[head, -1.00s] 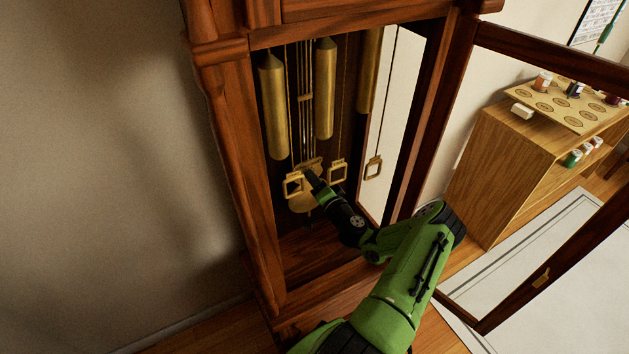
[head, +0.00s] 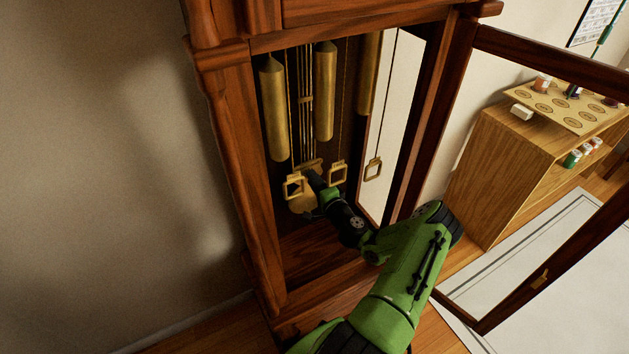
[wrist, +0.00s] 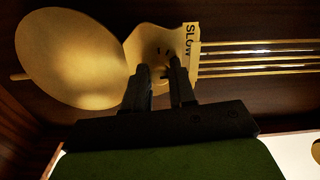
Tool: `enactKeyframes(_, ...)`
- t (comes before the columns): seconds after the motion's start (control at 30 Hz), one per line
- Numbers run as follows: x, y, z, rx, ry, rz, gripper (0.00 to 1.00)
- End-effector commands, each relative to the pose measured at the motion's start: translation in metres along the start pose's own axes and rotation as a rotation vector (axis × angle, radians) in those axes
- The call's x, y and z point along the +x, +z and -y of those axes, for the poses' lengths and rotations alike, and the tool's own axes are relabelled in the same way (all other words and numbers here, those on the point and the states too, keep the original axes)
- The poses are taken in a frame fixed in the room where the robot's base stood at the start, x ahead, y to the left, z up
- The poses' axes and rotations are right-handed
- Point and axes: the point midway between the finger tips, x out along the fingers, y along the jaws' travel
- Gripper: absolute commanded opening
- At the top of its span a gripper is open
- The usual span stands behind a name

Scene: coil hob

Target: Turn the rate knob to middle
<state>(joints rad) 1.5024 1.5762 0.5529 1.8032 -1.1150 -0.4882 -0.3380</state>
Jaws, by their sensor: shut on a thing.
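The rate knob sits on a small brass plate (wrist: 140,38) in the wrist view, with dark tick marks and a "SLOW" label (wrist: 190,40) at the right edge. My gripper (wrist: 159,68) is shut on the knob, whose body is mostly hidden between the fingertips. Its pointer setting cannot be read. The round brass pendulum bob (wrist: 72,58) lies just left of the plate. In the head view my gripper (head: 312,176) reaches into the clock case, low by the pendulum bob (head: 303,203).
Brass weights (head: 273,105) hang on lines above, with square brass hooks (head: 294,187) close beside my gripper. The wooden clock case (head: 245,190) frames the opening tightly. Its glazed door (head: 575,255) stands open at right. A wooden cabinet (head: 510,175) stands beyond.

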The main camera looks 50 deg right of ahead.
Motion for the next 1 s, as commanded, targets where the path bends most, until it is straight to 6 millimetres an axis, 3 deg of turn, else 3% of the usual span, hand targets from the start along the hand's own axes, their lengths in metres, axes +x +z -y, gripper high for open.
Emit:
enactKeyframes(0.3,-0.0005,0.0002,-0.0013,0.098,0.003,0.001,0.0)
enactKeyframes(0.73,-0.0006,0.0002,-0.0017,0.109,0.004,0.0,0.0)
enactKeyframes(0.77,-0.0007,0.0002,-0.0017,0.108,0.004,0.0,0.28)
enactKeyframes(0.8,-0.0006,0.0002,-0.0017,0.108,0.004,0.0,0.34)
enactKeyframes(1.0,-0.0004,0.0001,-0.0009,0.108,0.002,0.0,0.35)
